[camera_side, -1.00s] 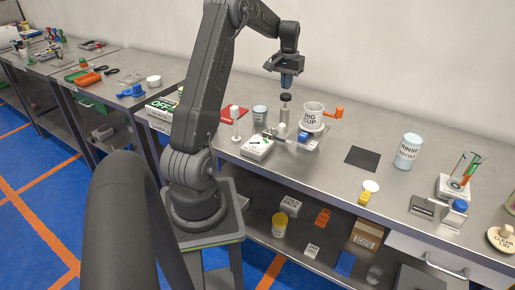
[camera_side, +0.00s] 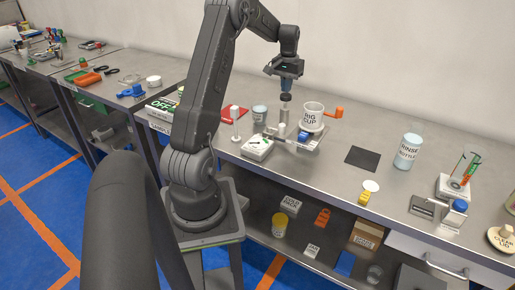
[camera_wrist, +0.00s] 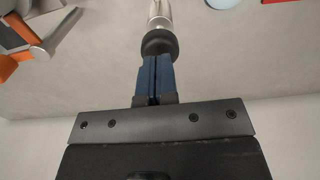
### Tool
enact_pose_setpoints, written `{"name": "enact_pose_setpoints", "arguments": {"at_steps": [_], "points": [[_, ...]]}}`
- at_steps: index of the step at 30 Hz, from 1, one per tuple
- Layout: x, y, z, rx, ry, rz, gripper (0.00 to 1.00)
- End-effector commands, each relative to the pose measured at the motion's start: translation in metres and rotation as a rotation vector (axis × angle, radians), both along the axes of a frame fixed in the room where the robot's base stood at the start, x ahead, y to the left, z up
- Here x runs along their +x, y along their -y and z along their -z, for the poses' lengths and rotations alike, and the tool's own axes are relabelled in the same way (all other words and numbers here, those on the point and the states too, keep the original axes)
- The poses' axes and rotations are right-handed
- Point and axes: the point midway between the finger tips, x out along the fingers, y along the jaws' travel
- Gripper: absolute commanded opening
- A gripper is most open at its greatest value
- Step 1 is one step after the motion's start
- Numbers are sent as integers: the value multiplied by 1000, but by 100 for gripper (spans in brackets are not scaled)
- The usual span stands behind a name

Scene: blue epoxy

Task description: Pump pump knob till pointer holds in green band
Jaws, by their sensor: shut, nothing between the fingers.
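The pump knob (camera_side: 286,97) is a dark round cap on top of a light metal post in the middle of the bench. My gripper (camera_side: 286,91) is shut and empty, pointing down directly above the knob. In the wrist view, my blue fingers (camera_wrist: 154,60) lie together with their tips at the dark knob (camera_wrist: 160,42); they look touching or very nearly so. A white box with a dial face (camera_side: 257,147) stands in front of the pump, probably the gauge. Its pointer and green band are too small to read.
The rig cup (camera_side: 311,118) stands just right of the pump, near an orange handle (camera_side: 337,112). A blue part (camera_side: 304,136) sits in front of it. Open bench lies around a dark mat (camera_side: 362,157).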

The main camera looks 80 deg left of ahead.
Motion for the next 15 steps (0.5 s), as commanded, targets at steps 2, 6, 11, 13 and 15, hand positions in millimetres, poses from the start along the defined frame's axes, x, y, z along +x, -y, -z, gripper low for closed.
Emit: {"name": "enact_pose_setpoints", "arguments": {"at_steps": [2,6,11,13,15], "points": [[0,0,4,-1,-1,0,0],[0,0,11,-1,-1,0,0],[0,0,19,-3,-1,0,0],[0,0,23,-2,-2,0,0],[0,0,26,-1,-1,0,0]]}}
